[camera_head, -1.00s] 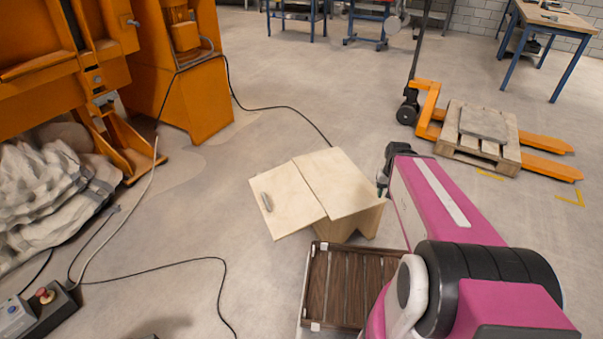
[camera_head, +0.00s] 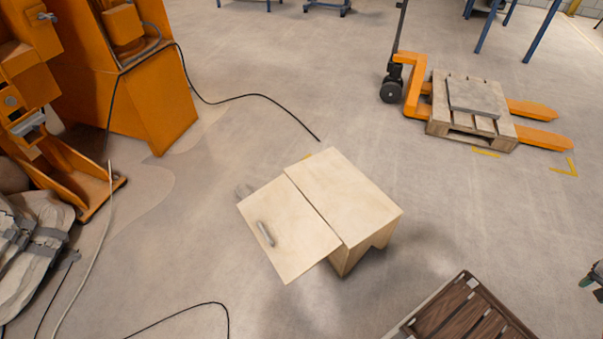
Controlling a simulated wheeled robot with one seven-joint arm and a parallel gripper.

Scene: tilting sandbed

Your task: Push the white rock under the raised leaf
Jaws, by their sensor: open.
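A pale wooden box-like stand (camera_head: 345,195) stands on the floor in the middle of the head view. A flat wooden leaf (camera_head: 290,240) juts from its left side, held above the floor, with a small grey elongated piece on top. No other white rock is clear. My gripper (camera_head: 592,279) shows only as a dark piece at the right edge, open, well apart from the leaf. The space under the leaf is hidden.
A dark slatted wooden tray (camera_head: 468,312) lies at the lower right. An orange machine (camera_head: 150,90) and grey sacks (camera_head: 35,235) are at left. An orange pallet truck (camera_head: 415,85) with a pallet (camera_head: 470,125) stands at upper right. Cables cross the floor; the floor right of the stand is clear.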

